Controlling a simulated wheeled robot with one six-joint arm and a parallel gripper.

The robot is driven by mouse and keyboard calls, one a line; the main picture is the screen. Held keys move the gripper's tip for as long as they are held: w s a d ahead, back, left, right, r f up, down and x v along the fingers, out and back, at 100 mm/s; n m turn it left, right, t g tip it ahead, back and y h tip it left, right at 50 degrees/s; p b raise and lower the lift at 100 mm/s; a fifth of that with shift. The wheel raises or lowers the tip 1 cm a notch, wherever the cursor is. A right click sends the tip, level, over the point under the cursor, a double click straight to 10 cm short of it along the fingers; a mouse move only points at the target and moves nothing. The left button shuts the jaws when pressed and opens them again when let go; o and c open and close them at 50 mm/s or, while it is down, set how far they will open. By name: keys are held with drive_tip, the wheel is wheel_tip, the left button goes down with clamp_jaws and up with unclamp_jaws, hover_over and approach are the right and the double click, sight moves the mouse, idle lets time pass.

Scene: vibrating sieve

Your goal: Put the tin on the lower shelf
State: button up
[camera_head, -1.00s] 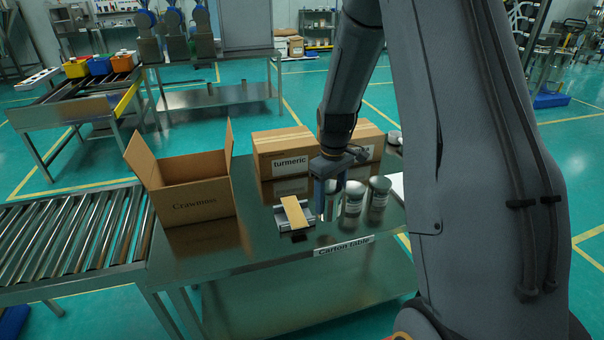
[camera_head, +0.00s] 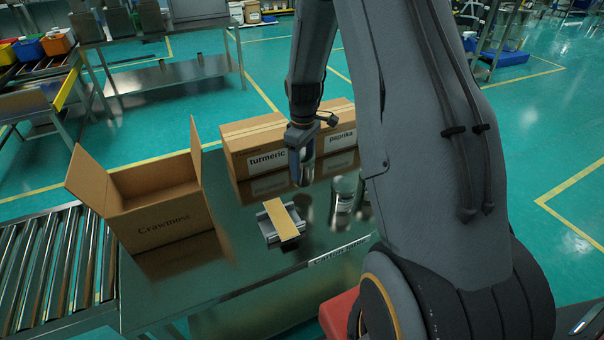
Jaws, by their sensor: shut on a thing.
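My gripper (camera_head: 301,158) points down above the carton table (camera_head: 235,255), shut on a silvery tin (camera_head: 303,176). The tin hangs upright above the tabletop; the fingers hide part of it. Another tin (camera_head: 345,190) stands on the table to the right. A further one (camera_head: 364,206) is mostly hidden behind my arm. Below the tabletop's front edge a lower surface (camera_head: 265,312) shows, which looks like a lower shelf of this table.
An open carton (camera_head: 165,215) stands at the left of the table, beside the roller conveyor (camera_head: 55,265). A small stand with a tan strip (camera_head: 283,220) lies in the middle. Closed turmeric and paprika boxes (camera_head: 266,160) stand behind my gripper.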

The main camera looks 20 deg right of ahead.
sight(303, 176)
drive_tip(key=shift+f+p, duration=0.6)
drive_tip(key=shift+f, duration=1.6)
drive_tip(key=shift+f, duration=0.2)
drive_tip(key=o, duration=1.2)
drive_tip(key=shift+o, duration=0.2)
drive_tip(key=shift+r, duration=0.1)
